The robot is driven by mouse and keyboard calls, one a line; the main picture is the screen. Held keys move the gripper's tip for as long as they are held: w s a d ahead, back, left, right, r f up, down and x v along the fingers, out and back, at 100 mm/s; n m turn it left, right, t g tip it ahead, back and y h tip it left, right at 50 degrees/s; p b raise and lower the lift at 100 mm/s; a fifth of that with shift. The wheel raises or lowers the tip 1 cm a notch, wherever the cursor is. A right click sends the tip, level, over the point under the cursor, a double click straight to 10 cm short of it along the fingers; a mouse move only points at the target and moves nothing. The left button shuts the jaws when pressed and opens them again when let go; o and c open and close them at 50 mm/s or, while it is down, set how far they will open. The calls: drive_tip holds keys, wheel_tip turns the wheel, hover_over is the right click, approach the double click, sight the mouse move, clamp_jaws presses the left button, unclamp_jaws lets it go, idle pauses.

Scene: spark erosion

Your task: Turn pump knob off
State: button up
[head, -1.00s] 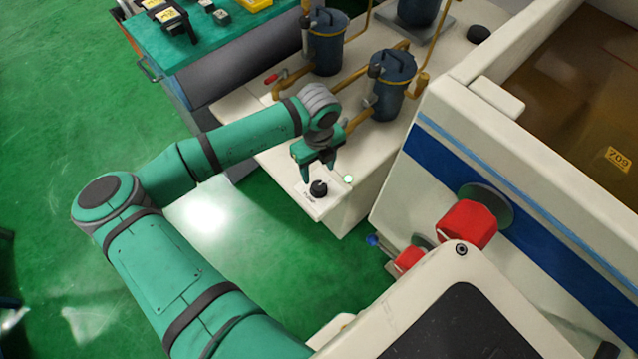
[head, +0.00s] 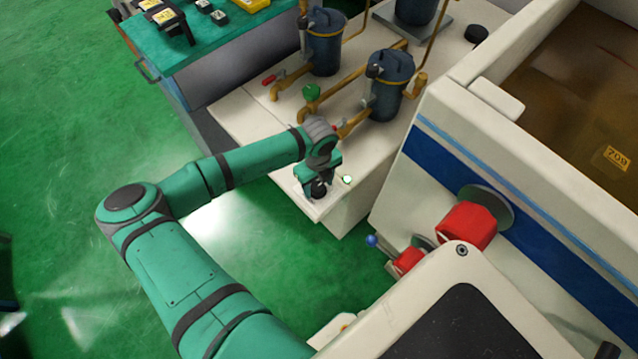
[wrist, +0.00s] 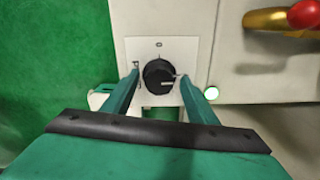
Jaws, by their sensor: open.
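The black pump knob (wrist: 159,76) sits on a white square plate (wrist: 185,48) in the wrist view. A pale pointer line on the knob points to the right. In the head view the knob (head: 318,189) shows at the corner of the white cabinet, partly covered by my gripper (head: 318,185). In the wrist view my open gripper (wrist: 160,85) has one finger on each side of the knob, with visible gaps. A small lit white-green lamp (wrist: 212,93) is right of the plate.
Blue-grey filter canisters (head: 389,85) with brass pipes stand on the cabinet behind. A white machine tank with red knobs (head: 467,225) is at the right. A teal table (head: 205,35) stands at the back left. Green floor lies open at left.

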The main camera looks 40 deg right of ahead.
drive_tip(key=shift+a, duration=0.15)
drive_tip(key=c, duration=1.1)
drive_tip(key=shift+o, duration=0.2)
drive_tip(key=shift+s, duration=0.15)
drive_tip(key=n, duration=0.9)
drive_tip(key=shift+d, duration=0.2)
drive_tip(key=n, duration=0.5)
drive_tip(key=shift+n, duration=1.9)
